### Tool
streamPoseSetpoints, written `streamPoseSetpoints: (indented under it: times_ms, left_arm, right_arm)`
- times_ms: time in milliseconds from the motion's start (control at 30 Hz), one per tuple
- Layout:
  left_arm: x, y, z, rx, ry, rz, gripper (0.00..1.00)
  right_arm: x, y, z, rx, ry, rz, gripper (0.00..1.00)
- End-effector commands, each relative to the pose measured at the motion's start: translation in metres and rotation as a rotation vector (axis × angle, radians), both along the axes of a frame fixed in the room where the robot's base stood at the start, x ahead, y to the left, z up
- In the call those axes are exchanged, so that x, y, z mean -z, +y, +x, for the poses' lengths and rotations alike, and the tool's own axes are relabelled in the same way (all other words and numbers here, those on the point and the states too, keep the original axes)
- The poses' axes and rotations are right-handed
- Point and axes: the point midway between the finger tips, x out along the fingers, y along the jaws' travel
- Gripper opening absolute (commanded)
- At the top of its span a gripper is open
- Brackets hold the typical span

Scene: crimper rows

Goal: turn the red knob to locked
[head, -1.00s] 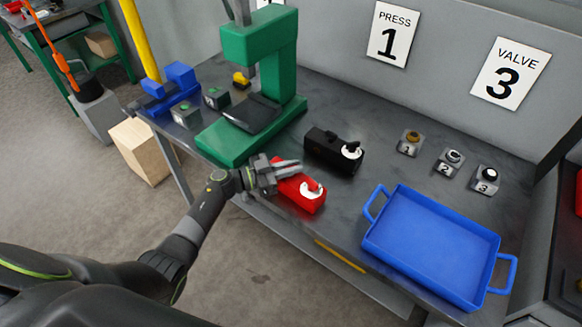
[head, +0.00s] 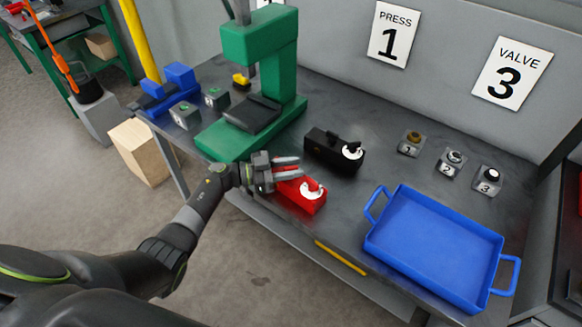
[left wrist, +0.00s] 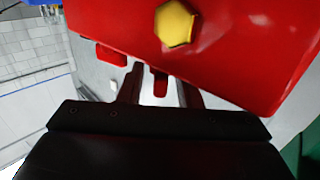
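The red knob (head: 313,184) sits on a white dial on the end of a red box (head: 299,198) near the bench's front edge. My left gripper (head: 288,167) is over the left part of the red box, its fingers apart and pointing right toward the knob. In the left wrist view, the fingers (left wrist: 160,92) are apart, with a small red part and a white patch showing between them. A large red surface with a yellow hexagonal bolt (left wrist: 175,23) fills the top there. Contact with the knob cannot be told. My right gripper is not in view.
A black box with a white dial (head: 335,150) stands behind the red one. A green press (head: 262,40) is at the left, a blue tray (head: 432,245) at the right. Several small buttons (head: 450,161) sit near the wall. The bench between box and tray is clear.

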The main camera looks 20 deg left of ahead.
Motion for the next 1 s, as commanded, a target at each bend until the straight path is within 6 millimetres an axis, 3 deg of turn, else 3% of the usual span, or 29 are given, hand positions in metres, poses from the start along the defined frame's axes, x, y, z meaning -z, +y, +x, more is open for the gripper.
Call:
streamPoseSetpoints:
  times_ms: [300, 467, 1000]
  left_arm:
    - [0.000, 0.002, -0.001, -0.001, 0.000, 0.000, 0.33]
    - [0.003, 0.017, -0.009, -0.003, -0.001, 0.003, 0.33]
    - [0.004, 0.127, -0.067, -0.001, 0.002, 0.004, 0.33]
  right_arm:
    - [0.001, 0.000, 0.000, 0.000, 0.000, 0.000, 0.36]
    - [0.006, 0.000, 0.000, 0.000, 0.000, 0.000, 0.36]
    - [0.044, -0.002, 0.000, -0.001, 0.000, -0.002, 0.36]
